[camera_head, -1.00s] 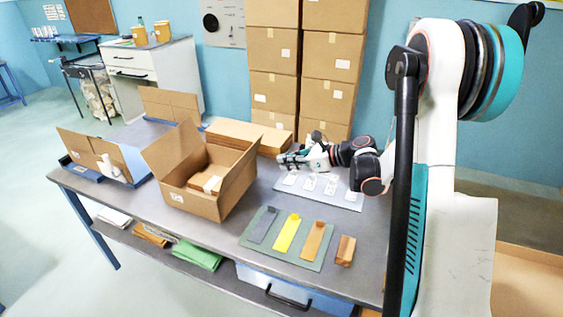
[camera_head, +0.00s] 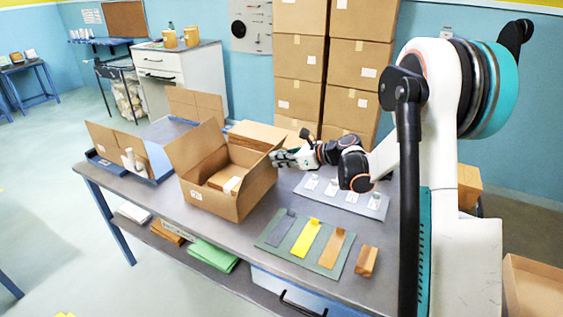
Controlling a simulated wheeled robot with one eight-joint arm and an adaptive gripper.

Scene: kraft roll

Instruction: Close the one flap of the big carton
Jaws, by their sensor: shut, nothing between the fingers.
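The big carton (camera_head: 210,200) stands open on the grey table, with a smaller brown box (camera_head: 219,179) inside. Its one flap (camera_head: 196,147) stands up from the left side, leaning outward. My gripper (camera_head: 275,159) is shut and empty. It is at the carton's right rim, on the side across from the flap. I cannot tell whether it touches the rim.
A flat brown carton stack (camera_head: 252,134) lies behind the big carton. A grey plate with white pieces (camera_head: 349,196) and a green mat with coloured strips (camera_head: 270,233) lie to the right. A blue tray with an upright brown panel (camera_head: 105,139) is at left.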

